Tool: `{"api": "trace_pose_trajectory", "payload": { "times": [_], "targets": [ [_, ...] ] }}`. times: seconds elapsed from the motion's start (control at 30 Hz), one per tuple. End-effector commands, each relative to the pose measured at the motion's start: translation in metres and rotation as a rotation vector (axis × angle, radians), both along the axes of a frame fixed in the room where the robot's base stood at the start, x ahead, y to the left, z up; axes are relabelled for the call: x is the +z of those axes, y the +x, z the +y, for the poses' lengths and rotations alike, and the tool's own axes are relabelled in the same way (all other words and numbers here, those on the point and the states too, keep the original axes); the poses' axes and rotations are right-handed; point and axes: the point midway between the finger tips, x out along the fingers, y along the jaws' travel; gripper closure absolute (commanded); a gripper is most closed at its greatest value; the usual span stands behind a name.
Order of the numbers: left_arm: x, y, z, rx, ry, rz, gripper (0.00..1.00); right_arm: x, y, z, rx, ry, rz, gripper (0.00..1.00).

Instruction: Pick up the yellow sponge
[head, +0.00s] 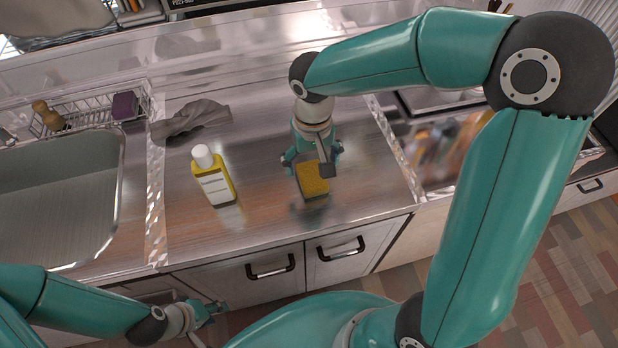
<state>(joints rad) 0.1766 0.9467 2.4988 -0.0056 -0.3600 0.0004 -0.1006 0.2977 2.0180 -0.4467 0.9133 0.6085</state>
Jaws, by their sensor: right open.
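The yellow sponge (312,181) lies on the metal counter, near the middle of the head view. Its lower side looks dark. My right gripper (312,161) is just above the sponge's far end, pointing down, with its fingers spread apart to either side. Its hand hides the far end of the sponge, and I cannot tell whether the fingers touch it. My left gripper (208,312) is low at the front left, below the counter edge and far from the sponge. It is small in the picture and its finger opening is unclear.
A yellow bottle (215,184) with a white cap stands left of the sponge. A grey cloth (192,117) lies behind it. A sink (60,195) is at the left, with a wire rack (90,110) behind. The counter right of the sponge is clear.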

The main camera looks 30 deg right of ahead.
Motion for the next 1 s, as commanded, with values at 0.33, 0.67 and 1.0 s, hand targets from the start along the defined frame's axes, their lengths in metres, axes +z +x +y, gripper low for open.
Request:
{"api": "trace_pose_trajectory", "payload": {
  "times": [0.33, 0.67, 1.0],
  "targets": [
    [0.004, 0.000, 0.000, 0.000, 0.000, 0.000, 0.60, -0.028, 0.000, -0.001, -0.001, 0.000, 0.006, 0.10],
    [0.005, 0.000, 0.000, 0.000, 0.000, 0.000, 0.60, -0.061, 0.002, -0.002, -0.001, 0.001, 0.000, 0.10],
    [0.005, 0.000, 0.000, 0.000, 0.000, 0.000, 0.60, -0.061, 0.002, -0.002, -0.002, 0.001, 0.000, 0.37]
  ]
}}
